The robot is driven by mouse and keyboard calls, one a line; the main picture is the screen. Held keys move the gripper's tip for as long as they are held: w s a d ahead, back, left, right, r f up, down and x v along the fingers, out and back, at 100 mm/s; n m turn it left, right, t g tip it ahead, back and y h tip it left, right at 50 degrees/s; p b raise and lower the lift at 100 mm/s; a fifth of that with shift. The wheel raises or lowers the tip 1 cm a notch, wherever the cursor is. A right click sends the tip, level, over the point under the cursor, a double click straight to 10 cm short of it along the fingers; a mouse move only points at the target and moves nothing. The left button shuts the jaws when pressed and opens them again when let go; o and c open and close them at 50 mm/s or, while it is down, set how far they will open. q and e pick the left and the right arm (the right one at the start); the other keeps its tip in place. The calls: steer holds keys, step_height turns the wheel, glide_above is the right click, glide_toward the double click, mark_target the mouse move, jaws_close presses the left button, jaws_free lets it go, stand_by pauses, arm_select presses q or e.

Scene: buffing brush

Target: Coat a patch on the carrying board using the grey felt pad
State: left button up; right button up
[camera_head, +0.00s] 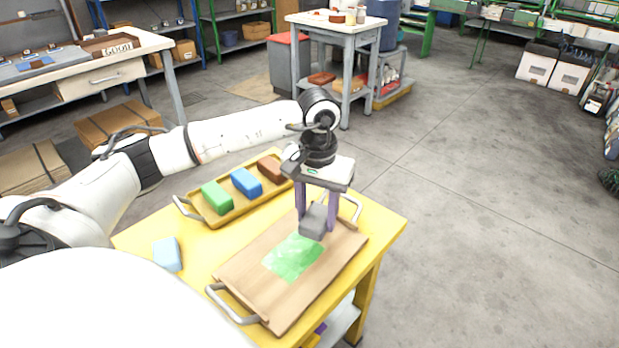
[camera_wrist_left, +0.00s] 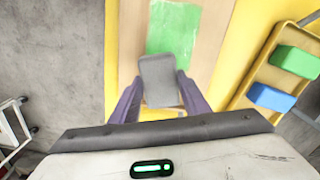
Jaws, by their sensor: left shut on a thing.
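The wooden carrying board (camera_head: 255,273) lies on the yellow table, with a metal handle at each end. A green patch (camera_head: 293,257) covers part of its middle; it also shows in the left wrist view (camera_wrist_left: 172,38). My left gripper (camera_head: 317,217) is shut on the grey felt pad (camera_head: 313,223), at the far end of the patch. In the left wrist view the pad (camera_wrist_left: 158,78) sits between the purple fingers and overlaps the patch's near edge. I cannot tell whether the pad touches the board. My right gripper is not in view.
A yellow tray (camera_head: 222,221) behind the board holds a green block (camera_head: 216,197), a blue block (camera_head: 246,182) and a brown block (camera_head: 271,168). A light blue block (camera_head: 167,254) lies on the yellow table (camera_head: 205,247) at left. The floor to the right is clear.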

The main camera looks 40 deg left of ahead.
arm_select(q)
steer(key=shift+r+p, duration=0.75)
steer(key=shift+r, duration=0.75)
